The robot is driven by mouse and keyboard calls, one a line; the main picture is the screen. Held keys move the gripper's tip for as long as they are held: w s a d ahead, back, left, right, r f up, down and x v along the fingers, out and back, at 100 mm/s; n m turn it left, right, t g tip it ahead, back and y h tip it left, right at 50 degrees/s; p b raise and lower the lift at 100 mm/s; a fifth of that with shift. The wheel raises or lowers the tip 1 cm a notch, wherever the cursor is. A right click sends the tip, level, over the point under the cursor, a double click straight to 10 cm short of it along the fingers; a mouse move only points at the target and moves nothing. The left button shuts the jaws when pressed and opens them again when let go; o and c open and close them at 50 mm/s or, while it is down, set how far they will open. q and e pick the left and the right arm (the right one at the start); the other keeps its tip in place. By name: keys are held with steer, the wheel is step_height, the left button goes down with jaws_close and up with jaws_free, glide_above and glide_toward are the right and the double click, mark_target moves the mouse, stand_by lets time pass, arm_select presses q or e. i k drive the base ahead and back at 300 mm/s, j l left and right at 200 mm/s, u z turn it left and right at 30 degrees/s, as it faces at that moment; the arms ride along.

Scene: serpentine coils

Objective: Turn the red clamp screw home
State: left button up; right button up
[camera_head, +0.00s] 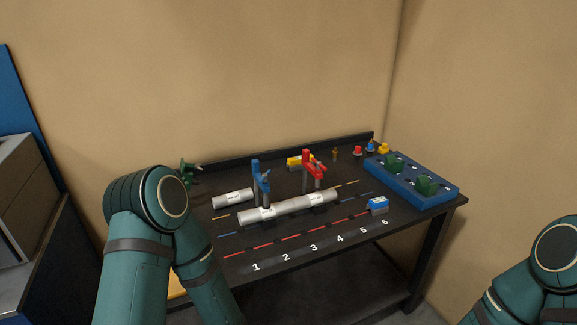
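The red clamp (309,158) stands upright at the middle of the black table, just behind the long white pipe (288,208). Its screw is too small to make out clearly, so I cannot tell how far it is turned. A blue clamp (256,172) stands to its left, at the pipe. Only parts of my two arms show, the left one in front of the table's left end and the right one at the lower right edge. Neither gripper is in view.
A short white pipe (232,199) lies at the left. A dark green object (187,172) is at the back left. A blue tray (440,198) with green pieces, a small blue box (378,204) and a yellow item (294,162) also sit on the table. The numbered front strip is clear.

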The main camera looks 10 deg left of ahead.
mark_target(319, 165)
steer(key=i+l+u, duration=0.1)
steer(key=u, duration=0.25)
steer(key=l+u, duration=0.3)
steer(key=i+l+u, duration=0.1)
steer(key=l+u, duration=0.5)
steer(key=l, duration=0.65)
steer(key=i, duration=0.05)
